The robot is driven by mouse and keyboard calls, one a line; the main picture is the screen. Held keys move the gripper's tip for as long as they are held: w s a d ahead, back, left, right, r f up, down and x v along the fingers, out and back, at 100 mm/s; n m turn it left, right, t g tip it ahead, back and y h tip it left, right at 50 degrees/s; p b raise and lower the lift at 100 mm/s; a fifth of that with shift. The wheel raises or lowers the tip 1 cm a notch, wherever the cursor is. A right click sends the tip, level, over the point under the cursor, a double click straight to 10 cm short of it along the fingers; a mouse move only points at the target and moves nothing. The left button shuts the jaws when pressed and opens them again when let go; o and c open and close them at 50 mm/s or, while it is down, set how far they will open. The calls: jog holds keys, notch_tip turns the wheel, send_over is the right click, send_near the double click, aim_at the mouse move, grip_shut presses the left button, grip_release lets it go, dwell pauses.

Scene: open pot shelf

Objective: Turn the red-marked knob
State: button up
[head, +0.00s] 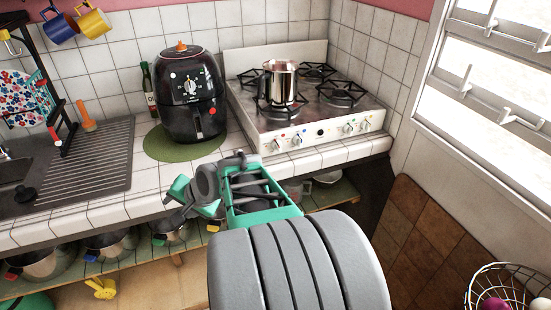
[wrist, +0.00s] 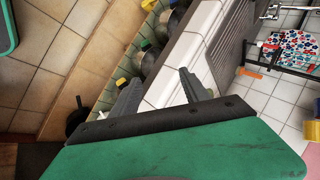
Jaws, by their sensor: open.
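The stove (head: 310,122) stands at the back right of the counter in the head view. Several pale knobs line its white front panel, among them a left knob (head: 274,145) and a right knob (head: 365,125). Small coloured marks sit by the knobs; they are too small to tell surely which knob has the red one. My gripper (head: 210,181) is in front of the counter edge, left of and below the knobs, apart from them. In the wrist view my gripper (wrist: 160,88) has its two fingers spread with nothing held. The stove is not in the wrist view.
A metal pot (head: 281,82) stands on the stove. A black air fryer (head: 190,95) stands left of it on a green mat (head: 158,147). Pots stand on the shelf below the counter. A wire basket (head: 500,285) is at lower right, below the window.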

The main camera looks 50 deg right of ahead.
jog(key=w+d+f+m+t+b, duration=0.1)
jog(key=d+f+m+t+b, duration=0.15)
jog(key=d+m, duration=0.5)
jog(key=m+t+h+b, duration=0.35)
jog(key=m+h, duration=0.65)
jog(key=m, duration=0.8)
send_near(280, 149)
jog(key=x, duration=0.2)
jog(key=shift+t, duration=0.4)
jog(key=p+x, duration=0.1)
jog(key=x, duration=0.6)
jog(key=shift+s+f, duration=0.1)
jog(key=shift+f, duration=0.1)
jog(key=shift+w+d, duration=0.25)
jog(key=shift+w, duration=0.15)
grip_shut()
